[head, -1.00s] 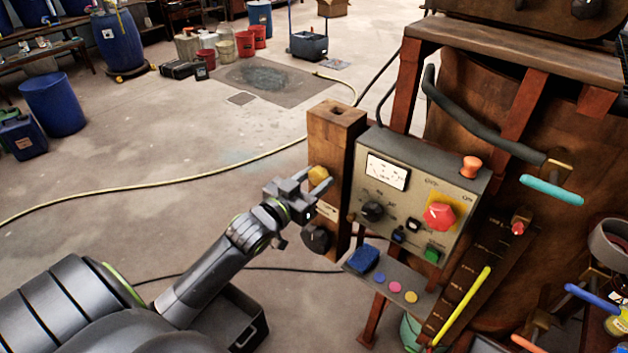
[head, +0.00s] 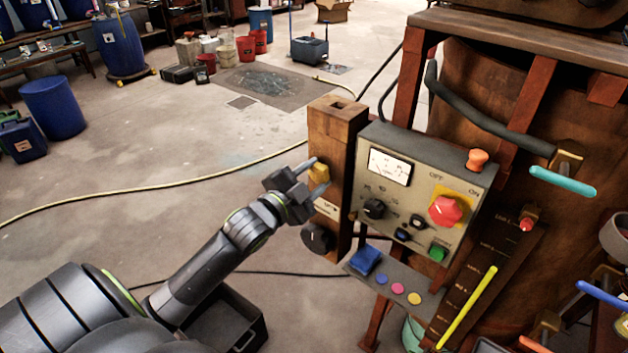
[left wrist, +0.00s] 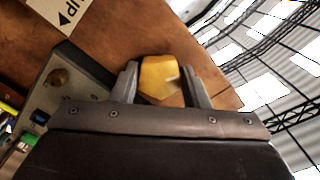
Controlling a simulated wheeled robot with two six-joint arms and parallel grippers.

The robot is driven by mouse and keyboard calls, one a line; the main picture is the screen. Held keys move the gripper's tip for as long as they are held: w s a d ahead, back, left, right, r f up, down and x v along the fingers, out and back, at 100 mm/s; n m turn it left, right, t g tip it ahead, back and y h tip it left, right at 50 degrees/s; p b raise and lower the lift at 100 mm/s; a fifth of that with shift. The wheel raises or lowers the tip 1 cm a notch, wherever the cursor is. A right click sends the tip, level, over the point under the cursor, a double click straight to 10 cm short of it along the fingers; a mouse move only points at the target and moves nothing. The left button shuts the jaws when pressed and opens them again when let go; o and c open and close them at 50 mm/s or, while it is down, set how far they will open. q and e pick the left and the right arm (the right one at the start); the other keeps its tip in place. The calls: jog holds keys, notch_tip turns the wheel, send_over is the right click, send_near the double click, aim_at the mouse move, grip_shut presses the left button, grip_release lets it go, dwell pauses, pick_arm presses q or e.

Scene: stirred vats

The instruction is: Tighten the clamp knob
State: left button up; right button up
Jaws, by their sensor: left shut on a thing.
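A yellow block-shaped knob (head: 319,174) sits on the side of the upright wooden post (head: 338,118). My left gripper (head: 314,177) is at it, with a finger on either side. In the left wrist view the yellow knob (left wrist: 160,78) stands between the two grey fingers (left wrist: 165,88), which are shut on it. A round black knob (head: 317,238) is lower on the same post, below a pale label (head: 326,209), and my gripper is apart from it. The frames do not show which knob is the clamp knob. My right gripper is not in view.
A grey control box (head: 418,192) with a gauge, red knob and buttons is right of the post. Below it is a small shelf (head: 425,305) with coloured discs. A yellow hose (head: 150,188) crosses the floor. The floor left of the post is mostly clear.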

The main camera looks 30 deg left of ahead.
pick_arm(q)
jog(key=m+b, duration=0.1)
jog(key=m, duration=0.2)
jog(key=shift+f+m, duration=0.1)
jog(key=shift+m, duration=0.3)
jog(key=m+b, duration=0.2)
jog(key=m, duration=0.1)
jog(key=shift+m, duration=0.3)
jog(key=m+b, duration=0.3)
jog(key=m, duration=0.3)
jog(key=o, duration=1)
